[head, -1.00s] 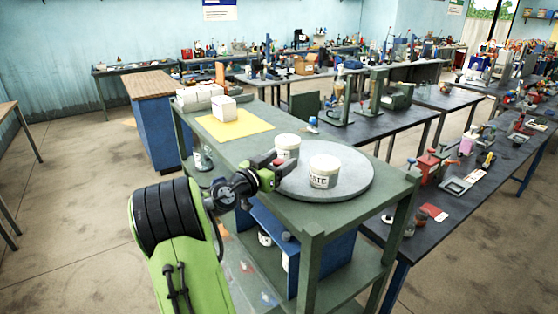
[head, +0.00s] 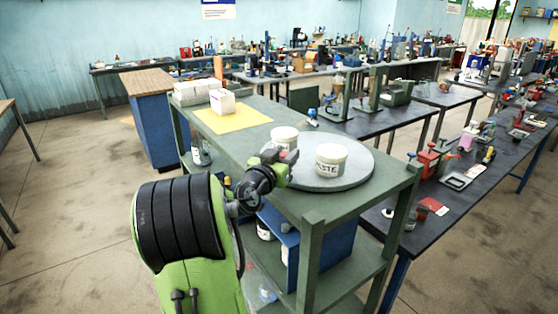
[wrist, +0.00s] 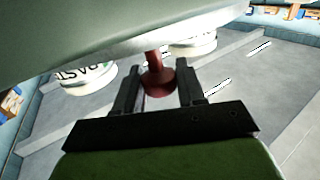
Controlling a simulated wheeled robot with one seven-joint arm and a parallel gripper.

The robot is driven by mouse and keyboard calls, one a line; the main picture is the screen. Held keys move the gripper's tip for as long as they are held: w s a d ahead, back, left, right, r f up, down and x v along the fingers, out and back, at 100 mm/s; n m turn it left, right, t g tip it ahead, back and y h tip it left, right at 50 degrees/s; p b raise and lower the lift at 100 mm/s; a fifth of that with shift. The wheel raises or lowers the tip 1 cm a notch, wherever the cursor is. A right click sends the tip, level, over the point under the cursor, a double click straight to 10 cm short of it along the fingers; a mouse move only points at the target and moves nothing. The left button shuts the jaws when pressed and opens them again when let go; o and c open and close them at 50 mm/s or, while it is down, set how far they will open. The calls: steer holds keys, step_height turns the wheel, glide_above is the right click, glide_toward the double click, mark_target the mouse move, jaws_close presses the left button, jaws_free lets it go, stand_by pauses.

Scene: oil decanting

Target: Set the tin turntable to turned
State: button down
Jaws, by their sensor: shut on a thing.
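The tin turntable (head: 357,170) is a round grey disc on top of the green bench, with two white tins on it. The nearer tin (head: 331,160) has dark lettering; the farther tin (head: 284,138) stands behind and to the left. Both tins also show in the wrist view, the lettered one (wrist: 85,77) at the left and another (wrist: 195,46) near the middle. My gripper (head: 290,158) is at the disc's left edge. In the wrist view, my gripper (wrist: 157,90) is shut on a red knob (wrist: 159,80). The knob's far side is hidden.
A yellow mat (head: 245,119) with white boxes (head: 221,101) lies at the bench's far left. A lower shelf holds a blue box (head: 335,247). Dark workbenches (head: 470,180) stand to the right. The floor at the left (head: 70,200) is clear.

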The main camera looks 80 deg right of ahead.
steer(key=shift+s+a+n+t, duration=0.25)
steer(key=shift+s+n+t, duration=0.05)
steer(key=shift+s+t, duration=0.3)
steer(key=shift+w, duration=0.1)
steer(key=c, duration=0.8)
jaws_free()
steer(key=shift+o, duration=0.2)
steer(key=shift+a, duration=0.15)
steer(key=w+a+b, duration=0.2)
steer(key=a+b, duration=0.3)
steer(key=a, duration=1)
steer(key=shift+a, duration=0.2)
